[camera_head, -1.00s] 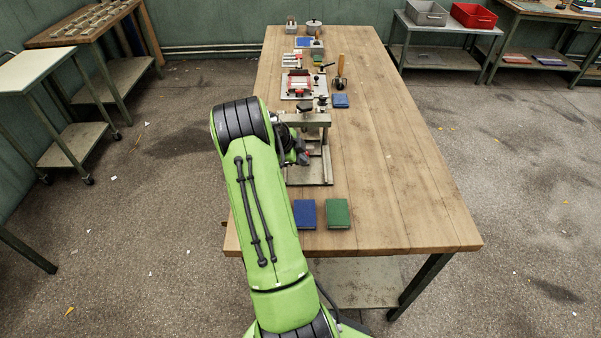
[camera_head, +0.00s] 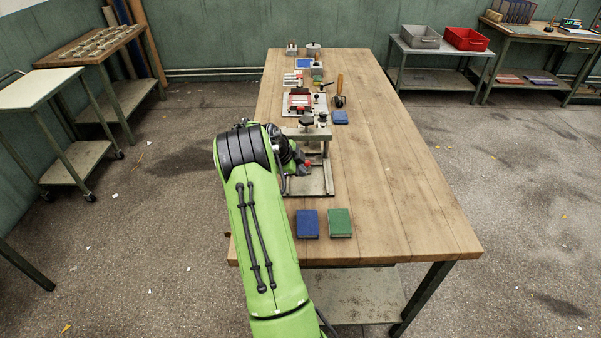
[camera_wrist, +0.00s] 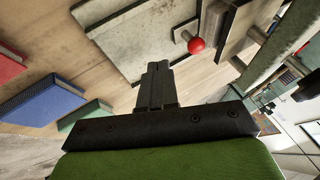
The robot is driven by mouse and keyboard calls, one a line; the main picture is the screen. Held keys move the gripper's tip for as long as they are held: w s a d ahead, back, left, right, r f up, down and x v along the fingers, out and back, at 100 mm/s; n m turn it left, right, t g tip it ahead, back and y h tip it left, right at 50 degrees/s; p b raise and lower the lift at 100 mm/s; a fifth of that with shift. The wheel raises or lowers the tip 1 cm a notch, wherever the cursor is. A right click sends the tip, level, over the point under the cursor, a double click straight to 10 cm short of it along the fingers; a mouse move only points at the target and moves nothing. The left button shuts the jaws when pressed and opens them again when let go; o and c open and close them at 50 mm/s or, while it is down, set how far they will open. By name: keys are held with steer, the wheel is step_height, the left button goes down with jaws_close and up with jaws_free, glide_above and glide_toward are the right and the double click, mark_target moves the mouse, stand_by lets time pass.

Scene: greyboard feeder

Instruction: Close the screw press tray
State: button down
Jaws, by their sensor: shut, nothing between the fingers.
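The screw press (camera_head: 314,132) stands on the near left part of the table, with a grey upright frame and a flat base plate (camera_head: 316,186). A red ball knob (camera_head: 308,163) shows low on it; I take it for the tray's handle. In the wrist view the red knob (camera_wrist: 196,45) sits on a short rod at a grey plate, above and right of my fingertips. My gripper (camera_wrist: 156,68) is shut and empty, apart from the knob. In the head view my arm hides my fingers and part of the press's left side. How far the tray stands out cannot be told.
A blue book (camera_head: 307,223) and a green book (camera_head: 340,222) lie in front of the press. The table's right side is clear.

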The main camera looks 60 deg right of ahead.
steer(key=p+v, duration=0.1)
steer(key=v, duration=0.8)
steer(key=shift+r, duration=0.3)
steer(key=shift+w+a, duration=0.15)
steer(key=shift+a, duration=0.05)
